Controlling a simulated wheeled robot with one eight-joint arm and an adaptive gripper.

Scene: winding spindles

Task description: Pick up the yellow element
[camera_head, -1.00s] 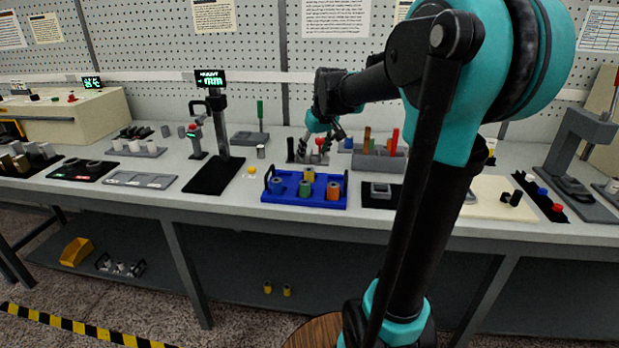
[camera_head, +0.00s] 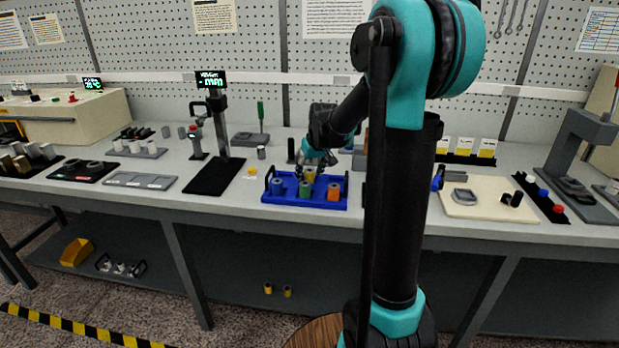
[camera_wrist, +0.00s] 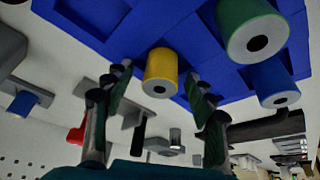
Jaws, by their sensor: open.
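The yellow element (camera_wrist: 161,72) is a short cylinder with a hole in its end, standing in the blue tray (camera_wrist: 95,22). In the head view the yellow element (camera_head: 310,173) is at the back of the blue tray (camera_head: 282,199), partly hidden by my gripper. My gripper (camera_head: 312,170) is over the tray at that element. In the wrist view my gripper (camera_wrist: 158,88) is open, with one finger on each side of the yellow element. I cannot tell whether the fingers touch it.
In the same tray stand a blue element (camera_head: 277,186), a green one (camera_head: 305,189) and an orange one (camera_head: 334,191). A black stand with a display (camera_head: 218,130) is to the left. A yellow knob (camera_head: 252,171) lies between stand and tray.

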